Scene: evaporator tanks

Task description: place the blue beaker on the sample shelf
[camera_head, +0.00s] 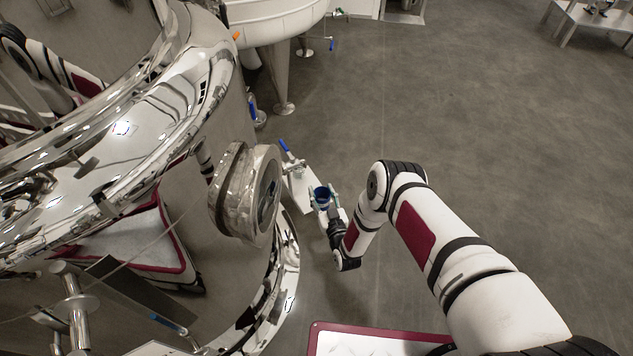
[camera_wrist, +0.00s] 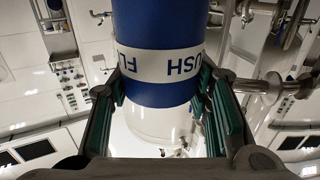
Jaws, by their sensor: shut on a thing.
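The blue beaker (camera_head: 321,192) is between the fingers of my gripper (camera_head: 323,198), right of the round hatch on the shiny tank. In the wrist view the beaker (camera_wrist: 158,30) is blue with a white band and dark letters, and the green finger pads of my gripper (camera_wrist: 160,95) close on its two sides. A narrow pale surface (camera_head: 299,190), perhaps the sample shelf, shows beside and partly behind the beaker by the tank. I cannot tell whether the beaker touches it.
A blue-handled valve (camera_head: 285,147) stands at the far end of the pale surface. The steel tank's round hatch (camera_head: 262,195) bulges out close to the left of my gripper. A white tank on legs (camera_head: 275,20) stands farther back.

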